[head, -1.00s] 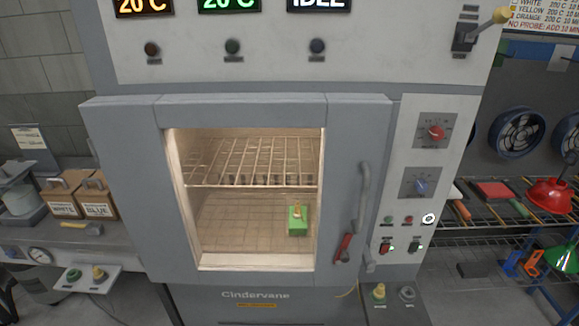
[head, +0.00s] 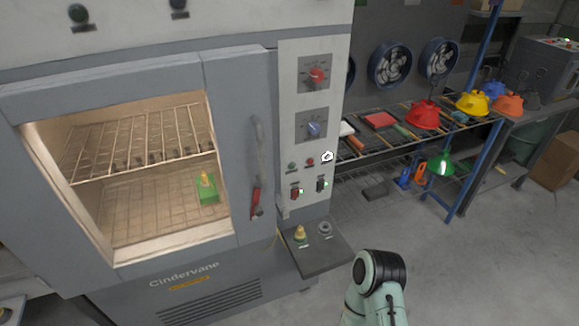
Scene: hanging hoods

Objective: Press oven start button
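The grey oven (head: 240,150) fills the left half, its door shut, with a lit window. Its white control panel (head: 300,100) is right of the door handle (head: 257,150). On it are a red knob (head: 318,75) and a blue knob (head: 314,129). Below are a small green button (head: 291,166), a small red button (head: 310,162) and a white round piece (head: 327,157). Under these are a red switch (head: 296,193) and a dark switch (head: 321,185) with green light. The labels are too small to read. Neither gripper is in view; only a pale green arm link of mine shows.
A small shelf (head: 320,258) with a yellow-topped knob (head: 300,233) juts out below the panel. The floor (head: 500,270) at right is clear.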

